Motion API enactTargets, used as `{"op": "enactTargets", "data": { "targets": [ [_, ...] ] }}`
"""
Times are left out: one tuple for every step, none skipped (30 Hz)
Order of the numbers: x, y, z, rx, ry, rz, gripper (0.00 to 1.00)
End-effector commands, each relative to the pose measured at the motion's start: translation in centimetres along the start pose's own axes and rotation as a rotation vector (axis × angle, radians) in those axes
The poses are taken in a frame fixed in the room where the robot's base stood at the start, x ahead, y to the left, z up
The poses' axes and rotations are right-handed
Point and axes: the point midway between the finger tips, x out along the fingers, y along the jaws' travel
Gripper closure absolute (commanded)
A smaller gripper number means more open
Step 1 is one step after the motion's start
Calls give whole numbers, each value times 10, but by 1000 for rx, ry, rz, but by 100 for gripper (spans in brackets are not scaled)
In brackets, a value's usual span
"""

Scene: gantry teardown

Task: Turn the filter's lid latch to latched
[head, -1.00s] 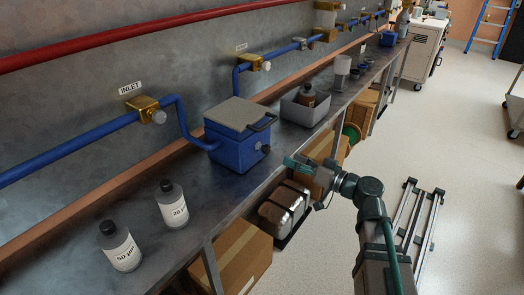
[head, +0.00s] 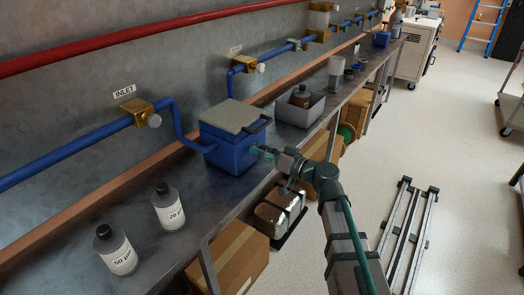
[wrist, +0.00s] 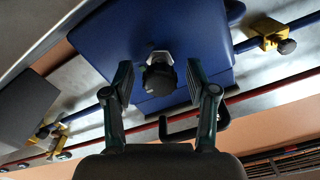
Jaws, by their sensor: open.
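The filter is a blue box (head: 230,152) with a grey lid (head: 235,115) on the bench; the lid looks closed. A black handle (head: 260,124) sticks out from the lid's edge. In the wrist view the filter's blue face (wrist: 190,25) fills the upper middle. A black latch knob (wrist: 160,79) on a silver plate (wrist: 157,57) sits on that face. My gripper (wrist: 159,82) is open, one finger on each side of the knob, with gaps visible. In the head view my gripper (head: 262,152) is at the filter's front right side and hides the knob. I cannot tell the latch's setting.
A grey bin (head: 300,110) with a brown bottle stands right of the filter. Two labelled bottles (head: 167,207) (head: 116,250) stand to the left. Blue pipe (head: 180,125) joins the filter from the wall.

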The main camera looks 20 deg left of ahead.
Motion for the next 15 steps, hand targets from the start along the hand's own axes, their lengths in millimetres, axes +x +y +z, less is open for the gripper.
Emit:
{"op": "enactTargets", "data": {
  "targets": [
    [0, 0, 0, 0, 0, 0, 43],
    [0, 0, 0, 0, 0, 0, 43],
    [0, 0, 0, 0, 0, 0, 43],
    [0, 0, 0, 0, 0, 0, 44],
    [0, 0, 0, 0, 0, 0, 49],
    [0, 0, 0, 0, 0, 0, 56],
    [0, 0, 0, 0, 0, 0, 61],
    [0, 0, 0, 0, 0, 0, 66],
    [0, 0, 0, 0, 0, 0, 72],
    [0, 0, 0, 0, 0, 0, 78],
    [0, 0, 0, 0, 0, 0, 82],
    [0, 0, 0, 0, 0, 0, 89],
    [0, 0, 0, 0, 0, 0, 94],
    [0, 0, 0, 0, 0, 0, 99],
    [0, 0, 0, 0, 0, 0, 100]
  ]
}}
